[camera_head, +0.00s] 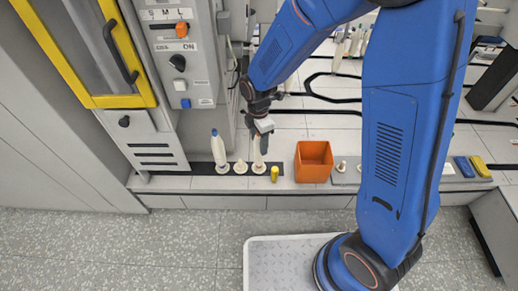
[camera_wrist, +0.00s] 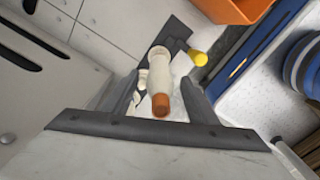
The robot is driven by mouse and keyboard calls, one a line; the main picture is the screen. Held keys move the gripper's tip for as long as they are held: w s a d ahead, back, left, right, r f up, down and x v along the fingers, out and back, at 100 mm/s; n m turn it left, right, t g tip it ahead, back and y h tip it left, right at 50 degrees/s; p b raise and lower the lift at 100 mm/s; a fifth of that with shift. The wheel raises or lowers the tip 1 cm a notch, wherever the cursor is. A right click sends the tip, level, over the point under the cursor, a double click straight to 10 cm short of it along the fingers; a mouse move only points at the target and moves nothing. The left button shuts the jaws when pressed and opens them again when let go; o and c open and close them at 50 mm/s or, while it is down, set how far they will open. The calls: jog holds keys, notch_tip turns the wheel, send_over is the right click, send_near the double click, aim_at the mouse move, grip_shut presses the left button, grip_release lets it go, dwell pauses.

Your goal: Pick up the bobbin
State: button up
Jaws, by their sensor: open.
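A pale bobbin (camera_head: 258,155) stands upright on the dark strip (camera_head: 208,168), directly below my gripper (camera_head: 261,136) in the head view. In the wrist view the bobbin (camera_wrist: 159,72) shows a cream body and an orange-brown end. It appears between the two fingers of my gripper (camera_wrist: 161,98), which are apart with a gap on either side. The head view does not show clearly how far the fingers reach down around the bobbin. A second pale bobbin with a blue tip (camera_head: 217,148) stands on the strip to the left.
An empty pale peg (camera_head: 240,167) sits between the bobbins. A small yellow cylinder (camera_head: 274,173) stands just right of the near bobbin, close to the fingers. An orange bin (camera_head: 313,175) is farther right. A grey machine with a yellow-framed door (camera_head: 148,99) rises at left.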

jog(key=c, duration=1.2)
jog(key=shift+r, duration=0.1)
